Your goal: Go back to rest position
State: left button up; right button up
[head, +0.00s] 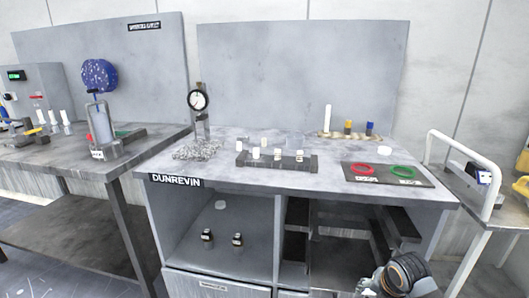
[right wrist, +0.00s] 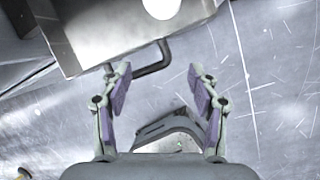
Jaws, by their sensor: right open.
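My right gripper (right wrist: 161,88) is open in the right wrist view, its two purple-padded fingers spread apart with nothing held between them. Beyond the left fingertip is a grey metal box edge with a dark bent handle (right wrist: 152,62). A dark grey curved part (right wrist: 172,128) shows between the fingers, lower down; I cannot tell what it is. In the head view, part of my right arm shows at the bottom right, in front of the workbench (head: 225,190) and below its top. My left gripper is in neither view.
The workbench top carries a dial gauge (head: 199,100), a dark rack (head: 305,163) with several white pieces, and a dark mat (head: 415,181) with red and green rings. A second table (head: 45,150) stands left. A cart with a white rail (head: 462,146) stands right.

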jog(key=s+a+f+m, duration=0.35)
jog(key=s+m, duration=0.65)
jog(key=m, duration=0.4)
jog(key=s+a+f+m, duration=0.2)
jog(key=s+a+m, duration=0.3)
jog(key=s+m, duration=0.65)
notch_tip(320, 180, down, 25)
jog(key=s+m+g, duration=0.2)
jog(key=m+g, duration=0.1)
pick_arm(q)
jog(key=s+a+r+p, duration=0.1)
jog(key=s+r+p, duration=0.2)
jog(key=s+p, duration=0.5)
jog(key=s+a+r+p, duration=0.1)
jog(key=s+r+p, duration=0.2)
jog(key=s+p, duration=0.5)
jog(key=p, duration=0.7)
jog(key=shift+s+a, duration=0.3)
jog(key=shift+a, duration=0.05)
pick_arm(e)
jog(key=s+d+r, duration=0.1)
jog(key=s+r, duration=0.2)
jog(key=s, duration=0.5)
jog(key=s+d+r, duration=0.2)
jog(key=s+r, duration=0.1)
jog(key=s, duration=0.5)
jog(key=shift+d, duration=0.25)
